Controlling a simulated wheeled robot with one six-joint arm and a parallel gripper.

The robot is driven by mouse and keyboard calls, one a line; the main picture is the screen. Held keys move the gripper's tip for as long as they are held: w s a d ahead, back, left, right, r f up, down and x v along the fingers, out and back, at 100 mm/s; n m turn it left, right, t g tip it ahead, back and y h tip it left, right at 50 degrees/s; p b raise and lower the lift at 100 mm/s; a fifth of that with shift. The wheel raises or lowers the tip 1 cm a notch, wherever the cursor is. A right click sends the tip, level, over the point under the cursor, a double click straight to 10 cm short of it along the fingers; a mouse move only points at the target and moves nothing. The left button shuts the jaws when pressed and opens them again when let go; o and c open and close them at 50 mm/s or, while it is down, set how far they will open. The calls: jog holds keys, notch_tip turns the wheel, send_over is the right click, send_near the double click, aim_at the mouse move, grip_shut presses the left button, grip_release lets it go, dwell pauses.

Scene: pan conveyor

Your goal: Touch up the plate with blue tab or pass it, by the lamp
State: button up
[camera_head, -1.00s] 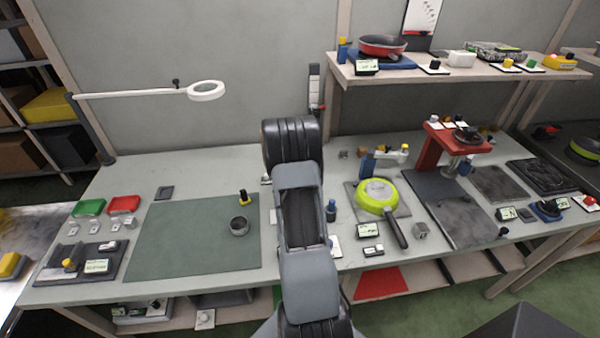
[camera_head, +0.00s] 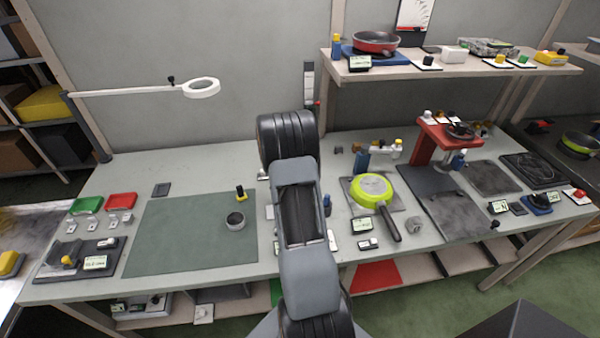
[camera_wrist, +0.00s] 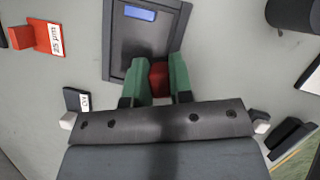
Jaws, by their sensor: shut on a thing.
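In the wrist view a dark grey plate with a blue tab (camera_wrist: 140,13) lies in a grey frame on the pale bench top, just beyond my fingers. My gripper (camera_wrist: 158,75) has green fingers shut on a small red piece (camera_wrist: 159,79). The piece is at the near edge of the framed plate. I cannot tell whether it touches the plate or what else it belongs to. In the head view my own arm hides the gripper and the plate. The ring lamp (camera_head: 201,88) hangs on a white arm over the left of the bench.
In the wrist view a red block marked 25 µm (camera_wrist: 50,38) stands left, a dark labelled block (camera_wrist: 77,100) is nearer, and a black cylinder (camera_wrist: 293,13) is at the top right. In the head view a lime pan (camera_head: 371,188) and red press (camera_head: 436,140) stand right; the green mat (camera_head: 180,235) is mostly clear.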

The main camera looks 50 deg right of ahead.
notch_tip(320, 180, up, 3)
jog(key=shift+s+a+f+p, duration=0.1)
jog(key=shift+f+p, duration=0.05)
jog(key=shift+p, duration=0.7)
notch_tip(320, 180, up, 5)
jog(key=p, duration=0.5)
jog(key=shift+r, duration=0.2)
